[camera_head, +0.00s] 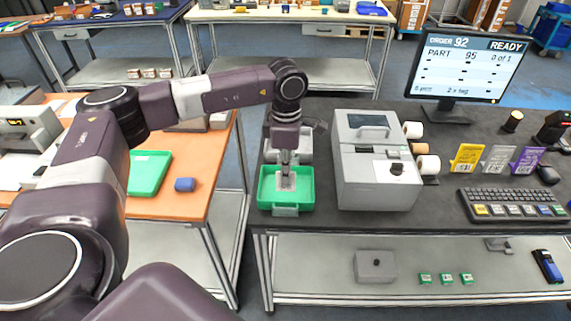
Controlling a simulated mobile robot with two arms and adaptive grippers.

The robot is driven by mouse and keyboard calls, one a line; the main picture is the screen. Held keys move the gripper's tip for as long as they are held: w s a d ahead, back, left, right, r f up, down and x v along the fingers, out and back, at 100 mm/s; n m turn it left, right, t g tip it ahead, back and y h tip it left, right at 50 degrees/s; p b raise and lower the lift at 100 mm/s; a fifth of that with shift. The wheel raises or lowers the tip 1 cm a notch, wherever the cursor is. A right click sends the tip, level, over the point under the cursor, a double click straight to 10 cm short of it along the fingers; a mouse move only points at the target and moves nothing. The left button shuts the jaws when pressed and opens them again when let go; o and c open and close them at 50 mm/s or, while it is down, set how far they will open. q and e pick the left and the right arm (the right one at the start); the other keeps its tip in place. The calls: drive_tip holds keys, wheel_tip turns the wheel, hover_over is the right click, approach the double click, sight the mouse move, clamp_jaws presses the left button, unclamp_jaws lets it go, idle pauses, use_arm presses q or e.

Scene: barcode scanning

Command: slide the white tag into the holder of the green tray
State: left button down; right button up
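A green tray (264,196) stands at the left end of the dark table, with a pale grey holder (285,211) on its front side. My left gripper (286,169) points down over the tray. A small pale grey-white piece (287,183) shows right below its fingertips, within the tray's outline. It may be the white tag, but I cannot tell whether the fingers grip it or whether it lies in the tray. The fingers are too small to show a gap. A second green tray (151,172) lies on the orange table at left. My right gripper is out of view.
A grey label printer (376,165) stands close right of the tray, with white rolls (428,165) beside it. Yellow, grey and purple cards (498,158), a keyboard (511,205) and a monitor (467,68) are farther right. A blue cylinder (185,184) is on the orange table.

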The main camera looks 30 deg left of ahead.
sight(285, 187)
use_arm(q)
drive_tip(key=shift+a+f+n, duration=0.15)
drive_tip(key=shift+f+n, duration=0.15)
drive_tip(key=shift+f+b, duration=0.2)
drive_tip(key=shift+b, duration=0.1)
drive_tip(key=shift+f+b, duration=0.65)
drive_tip(key=shift+f, duration=0.75)
drive_tip(key=shift+f+b, duration=0.8)
drive_tip(key=shift+f, duration=0.15)
drive_tip(key=shift+f+b, duration=0.7)
drive_tip(key=shift+f, duration=0.45)
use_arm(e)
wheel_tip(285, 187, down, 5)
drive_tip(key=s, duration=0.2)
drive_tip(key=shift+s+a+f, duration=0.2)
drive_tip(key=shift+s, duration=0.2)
use_arm(q)
drive_tip(key=c, duration=2.7)
unclamp_jaws()
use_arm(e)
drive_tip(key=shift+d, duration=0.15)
use_arm(q)
drive_tip(key=o, duration=0.6)
